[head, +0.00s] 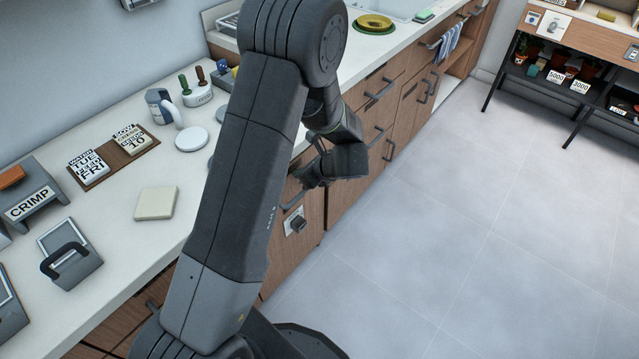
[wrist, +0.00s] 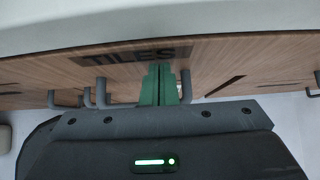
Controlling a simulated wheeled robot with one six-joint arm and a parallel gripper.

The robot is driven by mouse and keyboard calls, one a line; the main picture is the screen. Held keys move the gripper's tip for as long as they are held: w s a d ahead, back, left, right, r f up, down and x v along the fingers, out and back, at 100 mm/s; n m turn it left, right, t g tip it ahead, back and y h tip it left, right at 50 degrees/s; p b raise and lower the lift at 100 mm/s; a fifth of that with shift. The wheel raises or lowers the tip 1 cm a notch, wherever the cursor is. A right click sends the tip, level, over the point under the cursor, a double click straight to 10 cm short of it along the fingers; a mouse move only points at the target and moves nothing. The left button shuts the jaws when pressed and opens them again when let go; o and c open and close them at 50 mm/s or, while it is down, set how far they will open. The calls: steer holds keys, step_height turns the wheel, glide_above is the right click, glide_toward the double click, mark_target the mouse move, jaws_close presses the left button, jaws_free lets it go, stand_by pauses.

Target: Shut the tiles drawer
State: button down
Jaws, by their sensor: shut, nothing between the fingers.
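The tiles drawer (wrist: 60,68) shows in the wrist view as a wooden front with a dark TILES label. My gripper (wrist: 160,72) has its two green fingers closed together, empty, right at the front beside the label. I cannot tell whether the tips touch the wood. Grey handle posts stand on both sides of the fingers. In the head view my gripper (head: 308,178) is low in front of the wooden cabinet, and my arm hides much of the fronts there. How far the drawer stands out is not clear.
The white counter (head: 120,265) holds a cream block (head: 156,203), a grey CRIMP stand (head: 30,205) and a date board (head: 112,158). Other cabinet handles stick out further along. The tiled floor (head: 470,230) at the right is clear. A dark shelf (head: 560,75) stands beyond.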

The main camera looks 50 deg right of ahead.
steer(key=shift+w, duration=1.25)
steer(key=shift+w+r, duration=0.1)
